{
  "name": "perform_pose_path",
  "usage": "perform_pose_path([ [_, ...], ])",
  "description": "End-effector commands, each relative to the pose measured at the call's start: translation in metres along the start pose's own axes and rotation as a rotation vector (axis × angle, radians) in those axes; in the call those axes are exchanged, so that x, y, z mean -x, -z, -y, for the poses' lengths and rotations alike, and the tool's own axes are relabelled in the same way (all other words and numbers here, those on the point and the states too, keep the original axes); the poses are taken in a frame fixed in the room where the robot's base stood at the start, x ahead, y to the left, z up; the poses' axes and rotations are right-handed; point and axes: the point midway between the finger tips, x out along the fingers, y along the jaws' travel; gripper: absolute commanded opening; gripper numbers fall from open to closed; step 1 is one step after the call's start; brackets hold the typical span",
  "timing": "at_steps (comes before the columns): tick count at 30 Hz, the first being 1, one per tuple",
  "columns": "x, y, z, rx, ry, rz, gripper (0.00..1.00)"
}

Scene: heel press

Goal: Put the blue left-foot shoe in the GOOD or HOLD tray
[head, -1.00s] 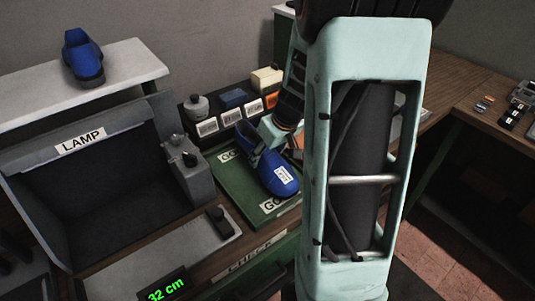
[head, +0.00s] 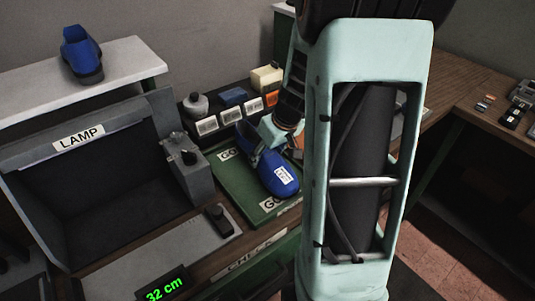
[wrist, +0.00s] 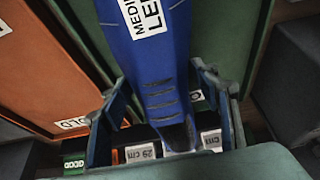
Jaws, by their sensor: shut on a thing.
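A blue shoe (head: 274,172) with a white label on its toe lies over the green GOOD tray (head: 240,196) in the head view. In the wrist view the blue shoe (wrist: 160,62) runs between the two fingers of my gripper (wrist: 158,80), its label partly reading "MEDI" and "LE". I cannot tell whether the sole touches the tray. An orange tray (wrist: 45,60), its label partly reading "OLD", is left of the green one in the wrist view.
Another blue shoe (head: 82,53) stands on a white shelf (head: 125,62) at upper left. A grey LAMP box (head: 80,150) stands below it. Labelled bins (head: 230,117) line the back. A grey plate with a green "32 cm" display (head: 167,289) is in front.

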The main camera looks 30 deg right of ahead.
Motion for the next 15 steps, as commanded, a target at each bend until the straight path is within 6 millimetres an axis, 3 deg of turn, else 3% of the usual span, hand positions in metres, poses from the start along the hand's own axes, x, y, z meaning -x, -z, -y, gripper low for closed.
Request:
perform_pose_path([
  [6, -0.0001, 0.0006, -0.0004, 0.0, -0.001, -0.002, 0.14],
  [7, -0.0001, 0.0006, -0.0004, 0.0, -0.001, -0.002, 0.57],
  [12, -0.0003, 0.0004, -0.0003, 0.0, -0.001, -0.001, 0.76],
  [15, -0.0004, 0.0001, -0.0002, 0.0, -0.001, -0.001, 0.77],
])
